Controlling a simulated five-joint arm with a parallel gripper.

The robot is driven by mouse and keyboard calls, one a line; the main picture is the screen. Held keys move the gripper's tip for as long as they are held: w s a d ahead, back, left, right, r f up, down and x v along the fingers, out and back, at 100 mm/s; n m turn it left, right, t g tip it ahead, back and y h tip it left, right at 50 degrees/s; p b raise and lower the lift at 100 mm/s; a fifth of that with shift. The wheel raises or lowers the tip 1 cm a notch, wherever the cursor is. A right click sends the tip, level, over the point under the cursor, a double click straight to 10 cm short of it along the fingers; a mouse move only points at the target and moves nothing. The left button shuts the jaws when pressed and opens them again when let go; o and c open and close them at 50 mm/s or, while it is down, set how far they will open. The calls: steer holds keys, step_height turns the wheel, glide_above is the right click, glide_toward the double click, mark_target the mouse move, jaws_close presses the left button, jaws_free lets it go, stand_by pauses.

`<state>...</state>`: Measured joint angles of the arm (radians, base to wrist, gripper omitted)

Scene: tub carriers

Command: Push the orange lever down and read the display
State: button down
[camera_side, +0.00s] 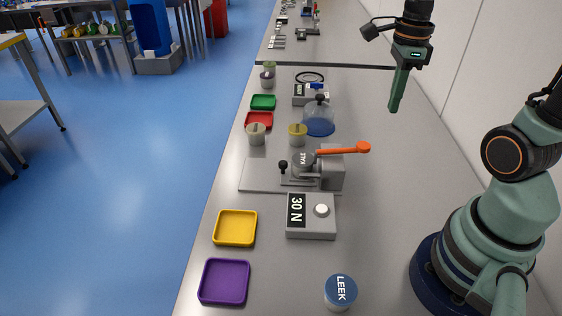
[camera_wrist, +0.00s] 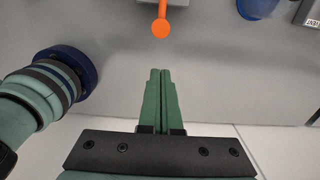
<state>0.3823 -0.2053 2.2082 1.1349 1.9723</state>
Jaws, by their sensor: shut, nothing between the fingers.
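The orange lever (camera_side: 345,150) sticks out to the right from a grey press block, about level, with a round knob at its end. Its knob end also shows in the wrist view (camera_wrist: 161,27), at the top. A tub marked KALE (camera_side: 303,160) sits in the press beside the lever. The display (camera_side: 297,210) on a grey box in front of the press reads "30 N". My gripper (camera_side: 394,108) is shut and empty, pointing down above the bench, behind and to the right of the lever and apart from it. Its closed fingers show in the wrist view (camera_wrist: 158,72).
A blue tub marked LEEK (camera_side: 340,291) stands at the front. Yellow (camera_side: 235,243) and purple (camera_side: 224,300) trays lie at the left edge, with red (camera_side: 259,126) and green (camera_side: 263,102) trays farther back. A clear dome (camera_side: 319,117) stands behind the press. The bench right of the press is clear.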

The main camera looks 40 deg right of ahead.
steer(key=shift+s+d+r, duration=0.1)
steer(key=shift+s+r, duration=0.05)
steer(key=shift+r, duration=0.5)
steer(key=shift+s+d+r, duration=0.1)
steer(key=shift+r, duration=0.5)
steer(key=a+r+n+t, duration=0.1)
steer(key=a+n, duration=0.4)
steer(key=n, duration=0.8)
steer(key=w+a+r+n+t, duration=0.1)
steer(key=a+n+t, duration=0.3)
steer(key=n, duration=1)
steer(key=shift+w+a+r+t, duration=0.15)
steer(key=shift+w+a+t, duration=0.15)
steer(key=shift+a, duration=0.95)
